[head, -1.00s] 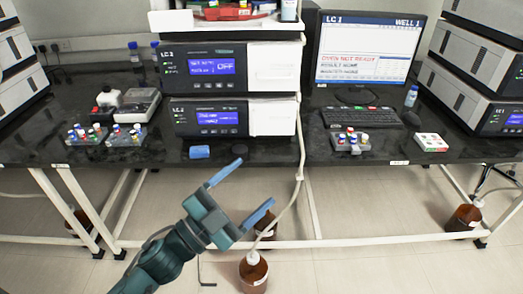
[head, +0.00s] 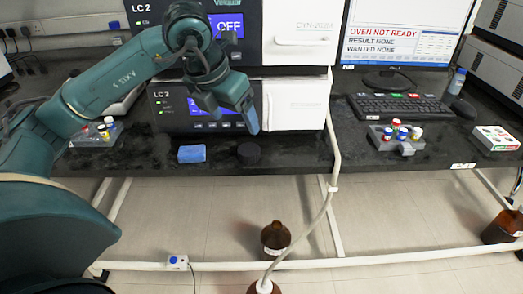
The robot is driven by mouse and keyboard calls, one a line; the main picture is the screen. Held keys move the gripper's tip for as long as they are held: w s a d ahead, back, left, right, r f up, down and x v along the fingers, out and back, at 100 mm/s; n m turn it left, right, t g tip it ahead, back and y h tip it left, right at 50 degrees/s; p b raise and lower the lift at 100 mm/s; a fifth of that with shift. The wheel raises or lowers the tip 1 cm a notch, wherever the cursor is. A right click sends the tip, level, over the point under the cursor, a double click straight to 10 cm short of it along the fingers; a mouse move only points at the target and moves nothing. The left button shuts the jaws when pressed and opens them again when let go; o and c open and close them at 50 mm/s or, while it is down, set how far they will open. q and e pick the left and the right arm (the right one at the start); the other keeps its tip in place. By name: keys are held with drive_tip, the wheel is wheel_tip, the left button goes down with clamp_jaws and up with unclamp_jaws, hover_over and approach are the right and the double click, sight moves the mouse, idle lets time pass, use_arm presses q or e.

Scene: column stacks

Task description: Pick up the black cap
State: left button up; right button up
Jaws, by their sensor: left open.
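The black cap (head: 249,153) is a short dark disc on the black bench top near its front edge, in front of the LC 2 instrument. It stands just right of a blue block and apart from it. My left gripper (head: 232,122) is open and empty, fingers pointing down, above and slightly left of the cap. It is in front of the instrument's lower unit and covers part of its display. My right gripper does not show.
The blue block (head: 192,154) lies close to the cap. A vial rack (head: 397,138), keyboard (head: 402,106) and white box (head: 495,139) stand to the right. Another vial rack (head: 96,135) is at left. A pale tube (head: 335,160) hangs over the bench edge; brown bottles (head: 275,237) stand below.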

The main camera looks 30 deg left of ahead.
use_arm(q)
drive_tip(key=b, duration=0.1)
approach(250, 149)
drive_tip(key=x, duration=0.3)
drive_tip(key=shift+s+d+f, duration=0.2)
drive_tip(key=shift+s, duration=0.1)
drive_tip(key=x, duration=0.2)
drive_tip(key=b+x, duration=0.1)
drive_tip(key=x, duration=0.1)
drive_tip(key=shift+w+a+f, duration=0.15)
drive_tip(key=shift+w+f, duration=0.05)
drive_tip(key=shift+w, duration=0.25)
drive_tip(key=shift+w+f, duration=0.2)
drive_tip(key=shift+f, duration=0.2)
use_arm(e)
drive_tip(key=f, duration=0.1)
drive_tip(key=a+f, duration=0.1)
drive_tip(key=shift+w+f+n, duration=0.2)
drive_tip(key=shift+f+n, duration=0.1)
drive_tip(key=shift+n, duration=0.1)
use_arm(q)
drive_tip(key=shift+c, duration=0.6)
drive_tip(key=c, duration=1)
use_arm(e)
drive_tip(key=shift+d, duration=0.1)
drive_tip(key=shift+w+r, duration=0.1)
use_arm(q)
drive_tip(key=shift+r, duration=0.2)
